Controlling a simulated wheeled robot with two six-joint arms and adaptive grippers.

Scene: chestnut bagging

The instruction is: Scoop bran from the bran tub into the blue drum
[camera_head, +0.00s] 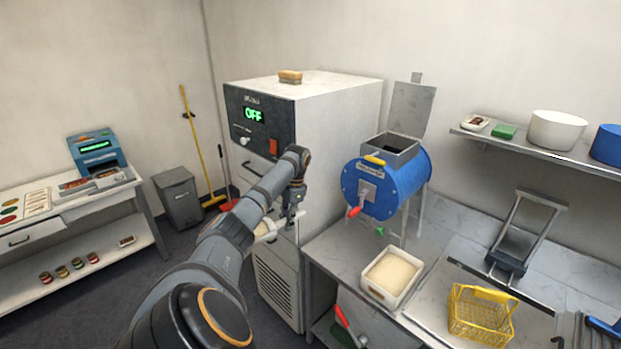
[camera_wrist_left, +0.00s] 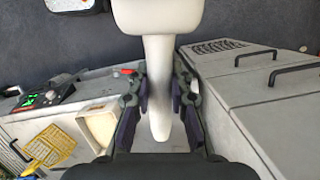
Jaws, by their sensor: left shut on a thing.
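My left gripper (camera_head: 291,213) is shut on the handle of a cream scoop (camera_wrist_left: 160,85), which also shows partly behind my arm in the head view (camera_head: 266,231). The gripper holds it in front of the white cabinet, left of the worktop. I cannot tell whether the scoop holds bran. The white bran tub (camera_head: 376,290) stands on the worktop, with pale bran (camera_head: 393,271) inside; it also shows in the left wrist view (camera_wrist_left: 84,120). The blue drum (camera_head: 408,178) stands behind it on a metal frame, its top hatch open. My right gripper is out of view.
A yellow basket (camera_head: 482,315) stands right of the tub, with a metal press-like frame (camera_head: 507,262) behind it. The white cabinet (camera_head: 335,110) reads OFF. A shelf (camera_head: 552,155) hangs at the right. Dark floor lies open at the left.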

